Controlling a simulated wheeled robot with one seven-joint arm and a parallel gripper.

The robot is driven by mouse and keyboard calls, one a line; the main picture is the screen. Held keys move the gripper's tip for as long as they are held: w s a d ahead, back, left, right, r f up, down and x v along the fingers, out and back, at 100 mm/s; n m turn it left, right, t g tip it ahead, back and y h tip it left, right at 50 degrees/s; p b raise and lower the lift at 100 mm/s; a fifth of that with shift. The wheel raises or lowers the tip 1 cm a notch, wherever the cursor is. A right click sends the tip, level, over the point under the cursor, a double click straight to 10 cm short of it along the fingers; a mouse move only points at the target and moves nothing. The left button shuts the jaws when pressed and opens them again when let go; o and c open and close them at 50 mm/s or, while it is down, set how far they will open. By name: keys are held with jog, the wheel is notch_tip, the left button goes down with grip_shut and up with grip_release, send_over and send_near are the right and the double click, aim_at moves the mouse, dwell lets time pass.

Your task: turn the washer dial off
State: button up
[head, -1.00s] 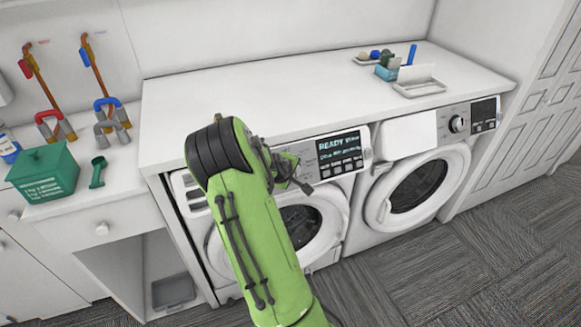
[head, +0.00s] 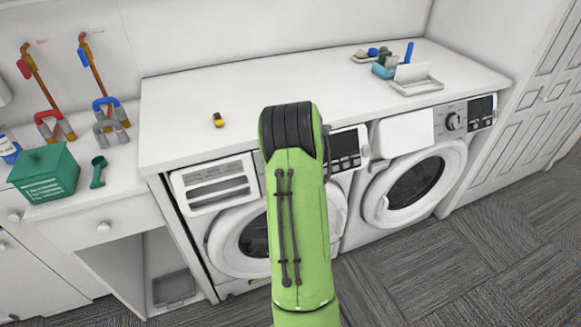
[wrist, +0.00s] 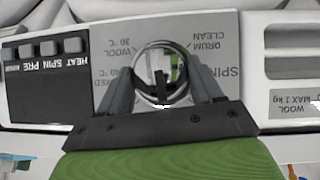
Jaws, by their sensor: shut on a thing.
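The washer is the left front-loading machine, with its round door (head: 240,243) low and its control panel above. My green arm covers the dial and my gripper in the head view. In the wrist view, the shiny round dial (wrist: 161,72) sits on the grey panel with upside-down lettering such as SPIN, WOOL and DRUM CLEAN. My gripper (wrist: 163,86) has its two dark fingers on either side of the dial, shut on it. A dark bar shows across the dial's middle. The washer's display (head: 344,147) is dark, with no lit text.
The detergent drawer (head: 214,186) is left of my arm. A second machine (head: 415,185) with its own dial (head: 453,121) stands at the right. The white counter (head: 310,85) above holds a small yellow-black item (head: 218,120). Carpeted floor in front is clear.

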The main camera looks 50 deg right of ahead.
jog(key=shift+s+f+m+y, duration=0.1)
jog(key=shift+m+y, duration=0.2)
jog(key=shift+m, duration=0.1)
dwell(0.3)
jog(key=o, duration=1.1)
jog(key=shift+c, duration=0.2)
jog(key=p+v, duration=0.1)
jog(key=v, duration=1.4)
jog(key=shift+s+r+p, duration=0.3)
jog(key=shift+p, duration=0.05)
jog(key=shift+a, duration=0.1)
